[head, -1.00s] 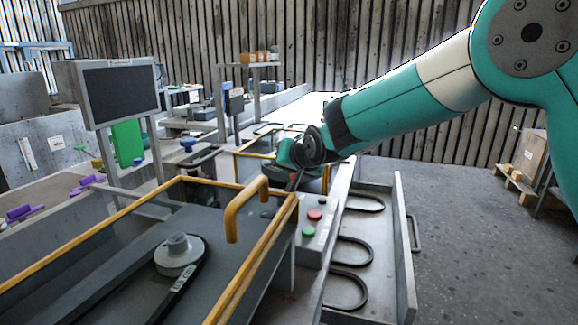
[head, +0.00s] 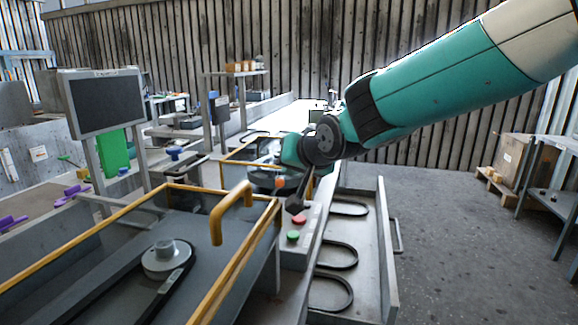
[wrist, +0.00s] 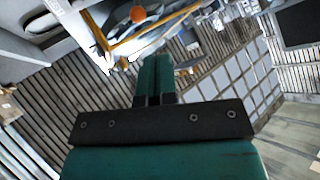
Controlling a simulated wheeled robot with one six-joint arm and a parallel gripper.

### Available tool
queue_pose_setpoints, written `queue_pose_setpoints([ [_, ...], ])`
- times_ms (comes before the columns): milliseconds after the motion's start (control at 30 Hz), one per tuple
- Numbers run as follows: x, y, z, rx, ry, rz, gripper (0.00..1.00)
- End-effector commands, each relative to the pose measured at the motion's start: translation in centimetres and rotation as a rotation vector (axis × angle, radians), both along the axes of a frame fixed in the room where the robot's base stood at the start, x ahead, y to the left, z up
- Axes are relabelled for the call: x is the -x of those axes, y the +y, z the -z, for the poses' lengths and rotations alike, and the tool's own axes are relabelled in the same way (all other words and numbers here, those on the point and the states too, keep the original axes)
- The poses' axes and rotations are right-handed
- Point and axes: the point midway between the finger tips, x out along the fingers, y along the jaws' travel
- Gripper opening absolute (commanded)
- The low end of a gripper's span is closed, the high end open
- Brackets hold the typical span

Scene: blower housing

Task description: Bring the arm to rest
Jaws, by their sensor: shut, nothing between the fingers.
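My gripper (head: 296,207) hangs at the end of my teal arm in the head view, in front of the control box with the red button (head: 299,219) and the green button (head: 293,236). Its dark fingers point down and look close to the box; whether they touch it I cannot tell. In the wrist view my gripper (wrist: 153,62) shows its two fingers together with nothing between them. The wrist view is tilted, with a red-orange round button (wrist: 138,13) beyond the fingertips.
A yellow-framed guard (head: 232,215) stands left of my gripper over a grey pulley and belt (head: 165,262). A monitor (head: 105,103) stands at left.

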Motion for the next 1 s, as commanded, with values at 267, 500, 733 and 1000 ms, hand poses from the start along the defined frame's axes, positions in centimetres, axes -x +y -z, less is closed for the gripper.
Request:
queue_pose_setpoints([
  [267,0.8,-0.7,-0.3,0.014,0.021,-0.008,0.00],
  [500,12.0,-4.3,-1.6,0.164,0.258,-0.207,0.00],
  [733,26.3,-7.9,-1.5,0.306,0.495,-0.500,0.00],
  [1000,34.2,-9.9,-1.1,0.370,0.608,-0.688,0.00],
])
